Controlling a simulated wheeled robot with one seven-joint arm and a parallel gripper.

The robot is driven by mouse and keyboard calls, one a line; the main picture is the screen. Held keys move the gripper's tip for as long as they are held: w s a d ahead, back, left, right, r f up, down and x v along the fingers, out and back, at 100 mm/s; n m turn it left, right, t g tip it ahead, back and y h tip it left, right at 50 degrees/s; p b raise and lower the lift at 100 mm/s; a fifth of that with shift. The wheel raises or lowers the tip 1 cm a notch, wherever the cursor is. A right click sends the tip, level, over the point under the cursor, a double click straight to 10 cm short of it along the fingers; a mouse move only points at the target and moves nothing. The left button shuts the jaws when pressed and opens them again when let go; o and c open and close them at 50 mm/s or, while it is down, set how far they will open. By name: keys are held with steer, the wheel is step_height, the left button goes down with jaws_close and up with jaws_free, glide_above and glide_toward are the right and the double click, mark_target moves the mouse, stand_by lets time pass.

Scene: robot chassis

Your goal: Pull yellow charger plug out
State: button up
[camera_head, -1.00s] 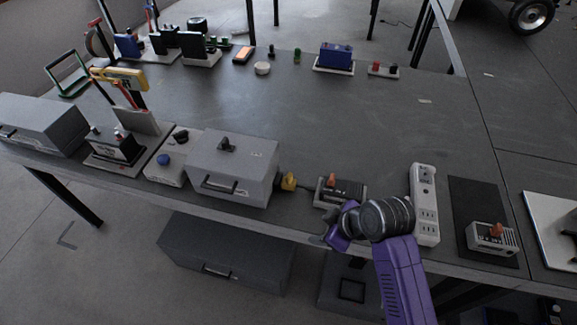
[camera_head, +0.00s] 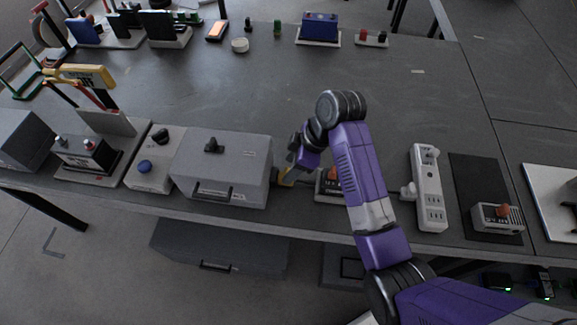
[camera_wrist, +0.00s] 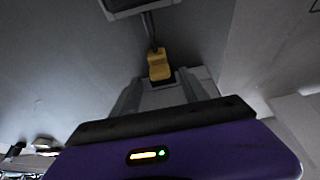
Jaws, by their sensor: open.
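The yellow charger plug (camera_head: 287,177) sits at the right side of the grey box (camera_head: 222,166), partly hidden by my gripper in the head view. In the wrist view the yellow plug (camera_wrist: 158,64) lies just beyond my gripper (camera_wrist: 158,88), roughly centred between its two fingers, with a dark cord leading away from its far end. My gripper (camera_head: 290,168) is open and close to the plug. I cannot tell whether the fingers touch it.
A device with an orange switch (camera_head: 332,175) stands just right of the plug, partly behind my arm. A white power strip (camera_head: 427,190) is further right. A blue-button box (camera_head: 147,165) stands left of the grey box. The table's middle (camera_head: 230,85) is clear.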

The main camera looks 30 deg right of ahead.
steer(key=shift+x, duration=0.85)
jaws_close()
steer(key=shift+a, duration=0.1)
stand_by(0.7)
